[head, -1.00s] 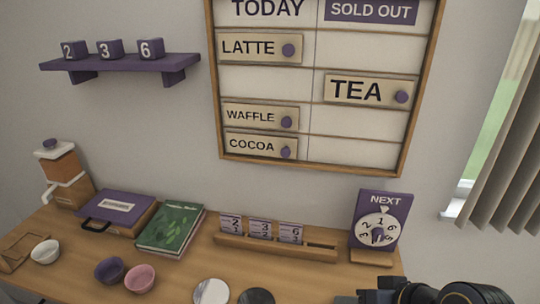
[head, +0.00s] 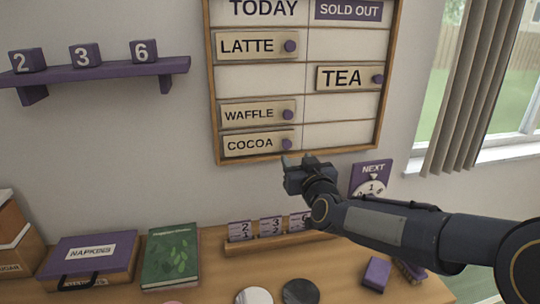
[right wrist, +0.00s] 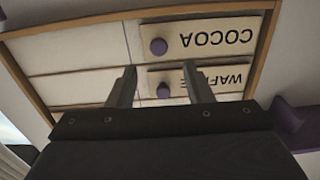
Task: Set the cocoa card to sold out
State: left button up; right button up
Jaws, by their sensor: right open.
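The cocoa card (head: 252,144) sits in the bottom row of the board's left column, under TODAY, with a round purple knob (head: 287,144) at its right end. The board (head: 345,135) has a SOLD OUT column on the right, and its bottom row there is empty. My left gripper is not in view.
The waffle card (head: 250,114) and latte card (head: 250,45) are under TODAY; the tea card (head: 345,77) is under SOLD OUT. Below stand a NEXT dial sign (head: 372,170), a card rack (head: 255,243), a green book (head: 170,257) and a napkin box (head: 85,262).

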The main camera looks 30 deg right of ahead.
aim_at(288, 145)
jog(key=p+x, duration=0.1)
jog(key=x, duration=0.7)
jog(key=shift+r, duration=0.15)
grip_shut()
